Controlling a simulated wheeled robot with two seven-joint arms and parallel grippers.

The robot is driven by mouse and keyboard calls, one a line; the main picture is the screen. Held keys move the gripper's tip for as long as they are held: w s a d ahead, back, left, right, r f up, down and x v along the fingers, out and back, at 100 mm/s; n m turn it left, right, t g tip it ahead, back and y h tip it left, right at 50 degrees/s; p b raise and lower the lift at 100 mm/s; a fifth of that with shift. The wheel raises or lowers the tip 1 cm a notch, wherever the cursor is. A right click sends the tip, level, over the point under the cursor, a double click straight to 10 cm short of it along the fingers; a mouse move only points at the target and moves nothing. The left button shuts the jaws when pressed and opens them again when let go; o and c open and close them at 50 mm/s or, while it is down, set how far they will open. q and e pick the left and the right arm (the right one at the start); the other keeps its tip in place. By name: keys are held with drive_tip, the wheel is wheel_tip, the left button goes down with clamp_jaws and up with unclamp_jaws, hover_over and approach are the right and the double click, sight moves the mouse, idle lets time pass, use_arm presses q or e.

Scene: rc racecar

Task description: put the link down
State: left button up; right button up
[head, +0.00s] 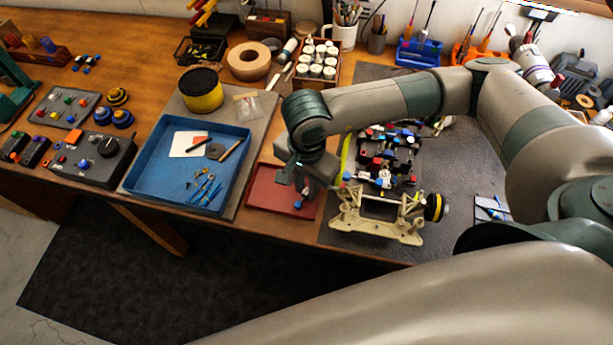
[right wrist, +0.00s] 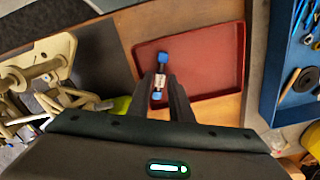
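The link (right wrist: 160,80) is a short rod with a silver middle and blue ends. It sits between the fingertips of my right gripper (right wrist: 161,84), which look closed on its middle. In the head view one blue end of the link (head: 298,204) shows below the right gripper (head: 300,182). The red tray (head: 262,200) lies beneath, and it also shows in the right wrist view (right wrist: 215,65). The link is over the tray, low; I cannot tell whether it touches the tray floor. My left gripper is not in view.
The beige car chassis (head: 376,228) stands just right of the red tray on a dark mat. A blue tray (head: 150,185) with small tools is to the left. A rack of white jars (head: 317,60) is behind. The table's front edge is close to the red tray.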

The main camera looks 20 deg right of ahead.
sight(306, 191)
drive_tip(key=shift+r, duration=0.1)
wheel_tip(306, 191, up, 12)
drive_tip(key=b, duration=0.3)
drive_tip(key=shift+b, duration=0.3)
idle(0.4)
